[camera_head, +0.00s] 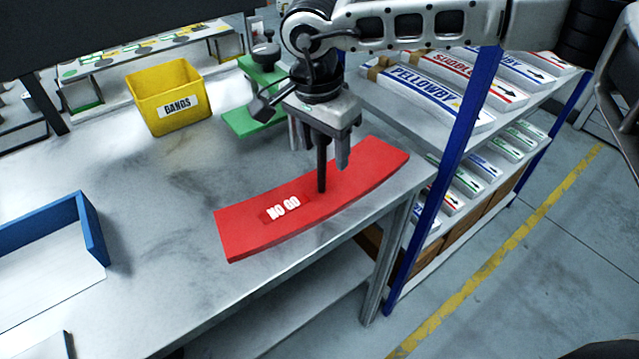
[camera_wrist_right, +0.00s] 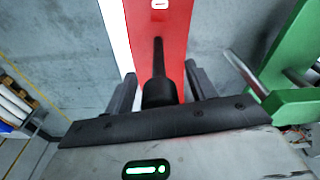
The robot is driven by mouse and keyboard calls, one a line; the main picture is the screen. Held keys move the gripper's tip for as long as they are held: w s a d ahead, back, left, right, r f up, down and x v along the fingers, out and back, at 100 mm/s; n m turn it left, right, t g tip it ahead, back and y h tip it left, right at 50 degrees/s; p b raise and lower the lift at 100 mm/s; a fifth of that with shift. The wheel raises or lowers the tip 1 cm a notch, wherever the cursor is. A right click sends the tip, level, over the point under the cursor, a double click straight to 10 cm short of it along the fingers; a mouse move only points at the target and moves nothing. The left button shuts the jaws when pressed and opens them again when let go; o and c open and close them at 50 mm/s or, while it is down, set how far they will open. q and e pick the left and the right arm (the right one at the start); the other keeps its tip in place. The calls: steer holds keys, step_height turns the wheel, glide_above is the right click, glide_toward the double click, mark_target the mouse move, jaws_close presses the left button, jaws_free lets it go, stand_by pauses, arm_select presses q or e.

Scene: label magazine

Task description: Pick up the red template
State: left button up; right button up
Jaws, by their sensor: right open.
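The red template (camera_head: 360,176), a curved slab marked "NO GO", lies flat on the bench near its right edge. A thin black post with a knob (camera_wrist_right: 159,90) stands up from it. My right gripper (camera_head: 320,150) hangs over the template from above, fingers pointing down. Its fingers are open on either side of the post's knob, with gaps visible in the right wrist view, where the template (camera_wrist_right: 172,50) stretches away beneath. My left gripper is not in view.
A green fixture (camera_head: 240,121) with black knobs stands just behind the gripper. A yellow bin (camera_head: 165,85) marked "BANDS" is at the back, and a blue-walled tray (camera_head: 93,225) at left. A blue-posted rack (camera_head: 470,120) of label stacks stands right of the bench. The bench middle is clear.

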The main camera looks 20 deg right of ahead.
jaws_close()
arm_select(q)
steer(key=shift+s, duration=0.1)
arm_select(e)
steer(key=shift+r, duration=0.1)
steer(key=shift+a+r+b, duration=0.1)
steer(key=shift+r+b, duration=0.2)
steer(key=shift+r, duration=1.3)
arm_select(q)
steer(key=shift+d+f+b, duration=0.3)
steer(key=shift+f+b, duration=0.55)
steer(key=shift+b, duration=0.95)
arm_select(e)
steer(key=s+a+r, duration=0.6)
steer(key=s+r, duration=0.3)
steer(key=s, duration=0.3)
steer(key=shift+s+r, duration=0.35)
steer(key=shift+r, duration=0.05)
steer(key=shift+d, duration=0.1)
